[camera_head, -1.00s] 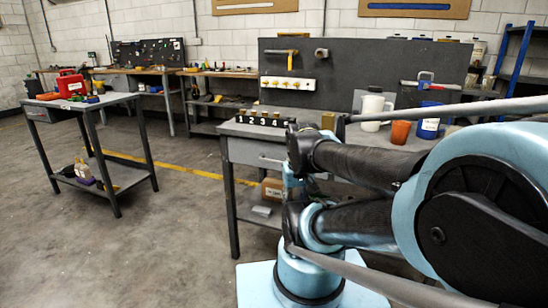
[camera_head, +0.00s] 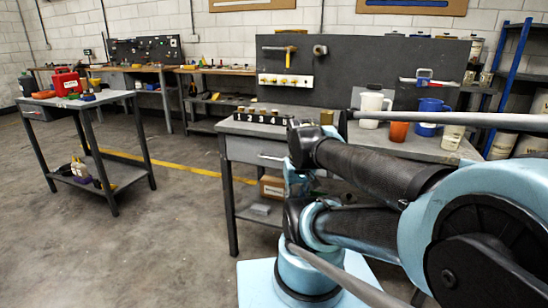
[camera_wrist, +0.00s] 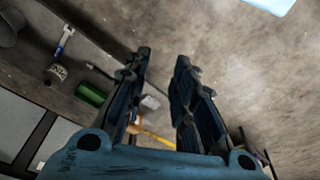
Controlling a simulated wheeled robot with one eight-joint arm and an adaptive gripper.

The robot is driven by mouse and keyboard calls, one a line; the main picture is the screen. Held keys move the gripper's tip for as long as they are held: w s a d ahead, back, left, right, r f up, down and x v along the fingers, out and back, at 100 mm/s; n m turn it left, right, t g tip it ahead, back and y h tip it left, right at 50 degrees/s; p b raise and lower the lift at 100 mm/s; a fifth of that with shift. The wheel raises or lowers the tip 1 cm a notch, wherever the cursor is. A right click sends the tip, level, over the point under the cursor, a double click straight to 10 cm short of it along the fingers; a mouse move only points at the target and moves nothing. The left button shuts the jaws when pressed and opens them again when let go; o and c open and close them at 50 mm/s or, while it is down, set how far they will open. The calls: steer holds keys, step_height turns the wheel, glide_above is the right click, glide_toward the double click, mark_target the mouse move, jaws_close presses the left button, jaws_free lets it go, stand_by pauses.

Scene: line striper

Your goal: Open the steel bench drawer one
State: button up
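The steel bench (camera_head: 385,147) stands in the middle right of the head view, partly hidden by my arm. Its drawer (camera_head: 245,150) sits under the left part of the top, with a pale bar handle (camera_head: 271,157) on its front. The drawer front looks flush, so it appears shut; its right part is behind my arm. My gripper (camera_wrist: 162,65) shows in the wrist view with its two dark fingers apart and nothing held between them. The drawer handle cannot be made out clearly there. My arm hides the gripper in the head view.
A cardboard box (camera_head: 272,187) is on the lower shelf. Floor between is clear.

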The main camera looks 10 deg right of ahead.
steer(key=w+a+r+n, duration=0.2)
steer(key=w+r+n, duration=0.4)
steer(key=w+r, duration=0.7)
step_height(320, 180, up, 4)
steer(key=n+h, duration=0.1)
steer(key=n, duration=0.5)
glide_above(266, 152)
steer(key=s+a, duration=0.2)
steer(key=s, duration=0.5)
steer(key=x, duration=1.6)
steer(key=shift+s+f, duration=0.1)
steer(key=shift+f, duration=0.3)
jaws_close()
